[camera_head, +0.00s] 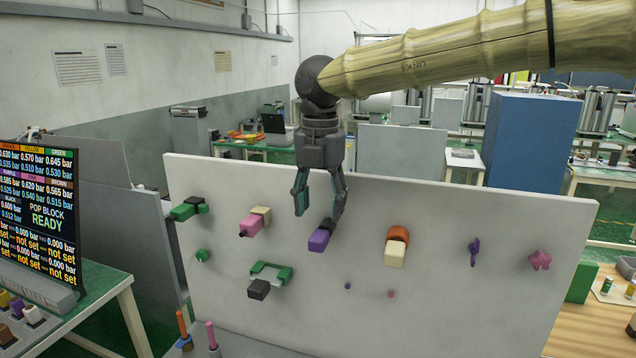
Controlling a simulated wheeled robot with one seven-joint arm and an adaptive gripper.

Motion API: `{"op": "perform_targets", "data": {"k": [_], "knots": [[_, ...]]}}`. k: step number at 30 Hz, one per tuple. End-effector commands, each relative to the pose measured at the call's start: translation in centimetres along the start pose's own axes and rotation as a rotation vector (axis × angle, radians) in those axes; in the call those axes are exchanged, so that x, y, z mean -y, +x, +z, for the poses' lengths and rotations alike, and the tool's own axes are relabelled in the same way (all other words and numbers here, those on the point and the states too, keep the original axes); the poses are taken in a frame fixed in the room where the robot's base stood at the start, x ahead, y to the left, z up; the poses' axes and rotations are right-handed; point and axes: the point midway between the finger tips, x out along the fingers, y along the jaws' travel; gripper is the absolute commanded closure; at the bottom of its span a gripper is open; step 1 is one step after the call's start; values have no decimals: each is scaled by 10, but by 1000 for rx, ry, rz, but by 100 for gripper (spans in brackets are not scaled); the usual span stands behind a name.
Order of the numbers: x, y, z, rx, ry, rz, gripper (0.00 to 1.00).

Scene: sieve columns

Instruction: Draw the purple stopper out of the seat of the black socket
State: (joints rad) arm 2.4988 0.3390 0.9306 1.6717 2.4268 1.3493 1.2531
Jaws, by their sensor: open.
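The purple stopper (318,241) sticks out from the upright pale panel, near the middle of its upper row. A dark socket (329,225) shows behind and above it, partly hidden by my gripper's right finger; the stopper appears seated in it. My gripper (320,213) hangs down from above with its fingers spread and nothing between them. The fingertips are just above the purple stopper in the picture. Whether the right finger touches the socket I cannot tell.
On the panel (440,310), a pink stopper (250,225) in a tan socket sits left and a cream block (396,254) in an orange socket right. A green bracket (286,273) with a black block (259,290) is lower left. A screen (40,210) stands far left.

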Motion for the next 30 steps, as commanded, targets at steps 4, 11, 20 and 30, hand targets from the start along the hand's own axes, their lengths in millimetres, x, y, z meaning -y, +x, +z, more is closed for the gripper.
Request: {"op": "perform_targets", "data": {"k": [4, 11, 20, 30], "knots": [[0, 21, 0, -1, -1, -2, 46], [-1, 48, 0, 0, -2, -1, 46], [-1, 60, -1, 0, -2, 0, 46], [-2, 60, -1, 0, -2, 0, 74]]}}
